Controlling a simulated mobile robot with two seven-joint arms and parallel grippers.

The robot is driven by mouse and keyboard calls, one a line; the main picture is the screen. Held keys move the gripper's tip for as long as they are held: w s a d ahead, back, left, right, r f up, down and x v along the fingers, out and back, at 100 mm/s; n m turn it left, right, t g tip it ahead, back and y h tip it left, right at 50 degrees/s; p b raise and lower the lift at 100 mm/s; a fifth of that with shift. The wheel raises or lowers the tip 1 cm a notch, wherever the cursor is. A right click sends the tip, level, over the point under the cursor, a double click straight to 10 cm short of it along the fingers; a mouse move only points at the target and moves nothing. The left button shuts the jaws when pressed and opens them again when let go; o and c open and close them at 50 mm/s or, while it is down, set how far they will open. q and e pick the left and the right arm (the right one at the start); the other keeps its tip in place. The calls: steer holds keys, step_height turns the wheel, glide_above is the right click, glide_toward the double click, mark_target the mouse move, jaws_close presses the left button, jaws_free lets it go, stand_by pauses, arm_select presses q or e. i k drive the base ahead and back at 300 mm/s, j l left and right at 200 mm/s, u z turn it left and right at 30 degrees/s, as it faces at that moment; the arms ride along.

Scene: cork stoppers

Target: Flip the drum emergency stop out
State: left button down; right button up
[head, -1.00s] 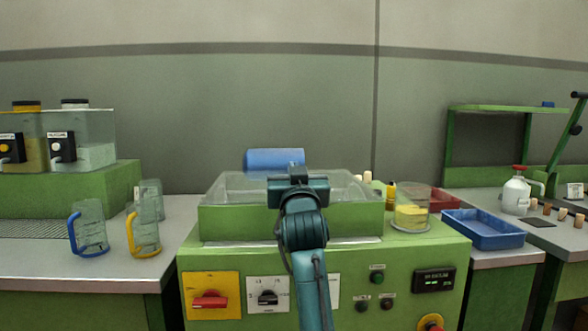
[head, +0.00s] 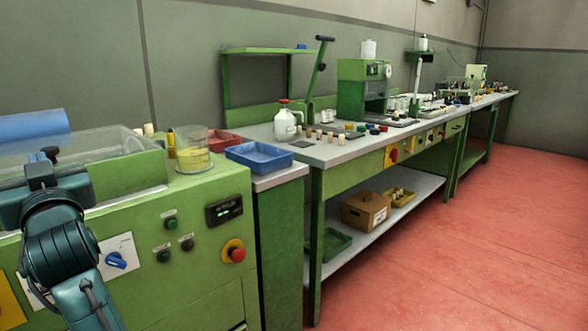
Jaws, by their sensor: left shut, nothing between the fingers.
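The drum emergency stop (head: 236,252) is a red mushroom button on a yellow round plate, at the right end of the green drum machine's front panel. Nothing covers it. I cannot tell from here whether its head is in or out. My left gripper (head: 41,165) is at the left of the view, over the machine's clear-walled drum tub (head: 110,148), well up and to the left of the button. It is shut and holds nothing. My right gripper is not in view.
On the panel are a lit display (head: 224,209), a green button (head: 170,223) and a blue knob (head: 116,260). A glass beaker (head: 192,152) stands on top. A blue tray (head: 258,157) lies on the bench at right. The red floor (head: 430,260) is clear.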

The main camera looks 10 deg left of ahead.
mark_target(238, 255)
steer(key=k+j, duration=0.2)
steer(key=k, duration=0.25)
steer(key=k+j, duration=0.2)
steer(key=k, duration=0.25)
